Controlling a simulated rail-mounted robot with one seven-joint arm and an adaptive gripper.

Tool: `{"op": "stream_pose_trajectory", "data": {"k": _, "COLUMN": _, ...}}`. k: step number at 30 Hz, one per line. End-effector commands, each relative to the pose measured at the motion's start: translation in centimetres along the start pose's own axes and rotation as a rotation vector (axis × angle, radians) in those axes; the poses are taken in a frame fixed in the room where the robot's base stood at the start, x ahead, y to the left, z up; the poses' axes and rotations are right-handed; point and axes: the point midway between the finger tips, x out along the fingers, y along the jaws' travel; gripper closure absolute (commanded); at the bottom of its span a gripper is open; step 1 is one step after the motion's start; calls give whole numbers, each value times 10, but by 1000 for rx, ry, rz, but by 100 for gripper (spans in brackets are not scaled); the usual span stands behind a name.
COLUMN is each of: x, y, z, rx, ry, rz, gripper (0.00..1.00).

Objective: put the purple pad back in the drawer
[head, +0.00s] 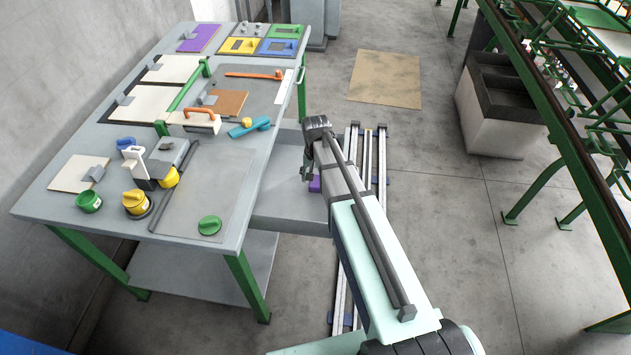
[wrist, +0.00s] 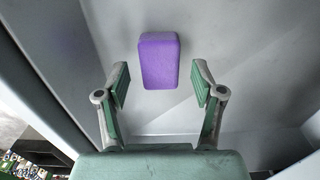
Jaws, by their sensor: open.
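The purple pad (wrist: 160,61) is a block with rounded corners. In the wrist view it lies on the grey floor of the open drawer (wrist: 230,65), ahead of my fingertips and roughly midway between them. In the head view, a small part of the purple pad (head: 315,184) shows beside my arm, over the pulled-out drawer (head: 282,205). My gripper (wrist: 160,88) is open, with nothing between its fingers that I can see them touch. In the head view my gripper (head: 306,173) is mostly hidden behind my arm.
The grey table (head: 225,165) above the drawer holds a wooden brush (head: 194,121), a blue tool (head: 250,127), an orange tool (head: 254,75), several jars and coloured boards, including a purple one (head: 199,38). Drawer walls stand close around my gripper. The floor to the right is mostly clear.

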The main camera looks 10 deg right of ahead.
Motion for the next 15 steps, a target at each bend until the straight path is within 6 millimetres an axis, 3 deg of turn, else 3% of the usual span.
{"op": "stream_pose_trajectory", "data": {"k": 15, "x": -81, "y": 0, "z": 0, "rx": 0, "ry": 2, "rz": -1, "gripper": 32}}
